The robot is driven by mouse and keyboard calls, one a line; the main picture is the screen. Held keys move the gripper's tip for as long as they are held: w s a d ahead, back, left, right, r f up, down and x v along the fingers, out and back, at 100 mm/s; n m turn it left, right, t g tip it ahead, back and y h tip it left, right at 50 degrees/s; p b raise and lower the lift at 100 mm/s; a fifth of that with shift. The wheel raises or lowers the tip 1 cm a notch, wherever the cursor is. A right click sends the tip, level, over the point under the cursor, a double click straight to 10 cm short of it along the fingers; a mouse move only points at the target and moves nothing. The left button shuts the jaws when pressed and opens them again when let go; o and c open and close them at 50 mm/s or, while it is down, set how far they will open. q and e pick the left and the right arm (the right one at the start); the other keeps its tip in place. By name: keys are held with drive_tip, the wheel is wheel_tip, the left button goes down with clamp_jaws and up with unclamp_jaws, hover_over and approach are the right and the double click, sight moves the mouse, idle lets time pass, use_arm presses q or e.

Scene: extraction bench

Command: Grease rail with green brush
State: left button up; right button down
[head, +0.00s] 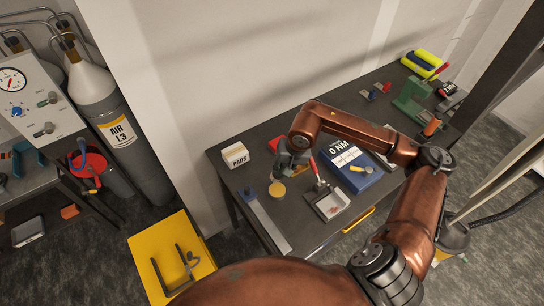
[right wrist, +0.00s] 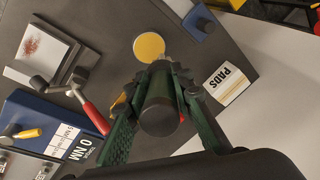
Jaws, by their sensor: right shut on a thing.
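My right gripper (head: 290,166) is over the bench, just behind the round yellow-topped tin (head: 277,190). In the right wrist view it (right wrist: 160,90) is shut on a dark green-grey round handle (right wrist: 160,114), seen end-on. I take this for the green brush; its bristles are hidden. The block also shows in the right wrist view (right wrist: 198,24). My left gripper is not in view.
A white PADS box (head: 235,155) stands at the back left. A stained tray (head: 328,205), a red-handled tool (head: 315,168) and a blue 0 NM box (head: 352,172) lie to the right. A green machine (head: 410,103) is farther right. A yellow platform (head: 160,250) stands left of the bench.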

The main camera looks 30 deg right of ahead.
drive_tip(key=shift+f, duration=0.1)
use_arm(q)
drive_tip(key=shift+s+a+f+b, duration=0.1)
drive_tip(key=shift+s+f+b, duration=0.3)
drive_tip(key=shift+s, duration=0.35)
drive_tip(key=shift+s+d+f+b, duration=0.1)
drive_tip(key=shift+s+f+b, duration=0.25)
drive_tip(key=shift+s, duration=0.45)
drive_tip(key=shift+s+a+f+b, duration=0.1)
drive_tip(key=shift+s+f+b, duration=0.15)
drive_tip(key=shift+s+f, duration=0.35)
use_arm(e)
wheel_tip(320, 180, down, 6)
drive_tip(key=s, duration=0.1)
drive_tip(key=shift+s, duration=0.2)
